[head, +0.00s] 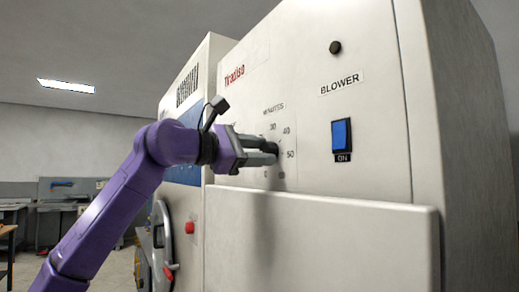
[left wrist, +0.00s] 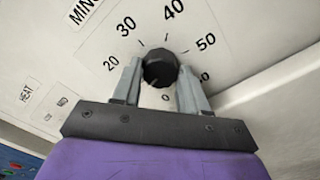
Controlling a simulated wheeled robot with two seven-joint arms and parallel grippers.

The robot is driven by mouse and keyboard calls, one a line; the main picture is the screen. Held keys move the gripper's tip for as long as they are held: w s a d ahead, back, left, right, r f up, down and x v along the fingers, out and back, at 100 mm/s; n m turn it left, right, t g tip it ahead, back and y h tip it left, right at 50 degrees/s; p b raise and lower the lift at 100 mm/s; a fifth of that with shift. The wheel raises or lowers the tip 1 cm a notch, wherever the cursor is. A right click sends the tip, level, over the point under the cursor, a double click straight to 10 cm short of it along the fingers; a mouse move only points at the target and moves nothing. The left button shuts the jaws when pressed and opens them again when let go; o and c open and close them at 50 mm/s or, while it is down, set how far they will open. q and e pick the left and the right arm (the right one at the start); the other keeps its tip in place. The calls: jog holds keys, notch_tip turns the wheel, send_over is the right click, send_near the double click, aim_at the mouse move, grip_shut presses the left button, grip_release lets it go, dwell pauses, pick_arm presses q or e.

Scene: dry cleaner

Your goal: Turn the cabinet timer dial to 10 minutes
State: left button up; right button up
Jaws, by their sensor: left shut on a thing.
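The timer dial is a round black knob (head: 272,148) on the cabinet's front, on a white scale plate (head: 285,132) headed MINUTES. The knob (left wrist: 160,68) also shows in the left wrist view, with 20, 30, 40 and 50 around it and a 0 below. My left gripper (head: 274,153) is shut on the knob, one finger on each side; its fingers show in the left wrist view (left wrist: 160,76). The 10 mark is hidden behind the left finger. I cannot tell which number the knob points to. My right gripper is not in view.
The pale cabinet (head: 310,160) has a blue BLOWER switch (head: 341,135) marked ON and a small black button (head: 335,47). A panel (head: 330,235) juts out below the dial. Another machine with a round door (head: 161,245) and red knob (head: 190,227) stands left.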

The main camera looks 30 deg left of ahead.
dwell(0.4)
pick_arm(q)
jog(key=o, duration=1.1)
jog(key=shift+c, duration=0.2)
jog(key=shift+s, duration=0.15)
jog(key=b+v, duration=0.2)
jog(key=v, duration=0.8)
jog(key=shift+s+a+b, duration=0.15)
jog(key=shift+s+b, duration=0.05)
jog(key=shift+b, duration=0.15)
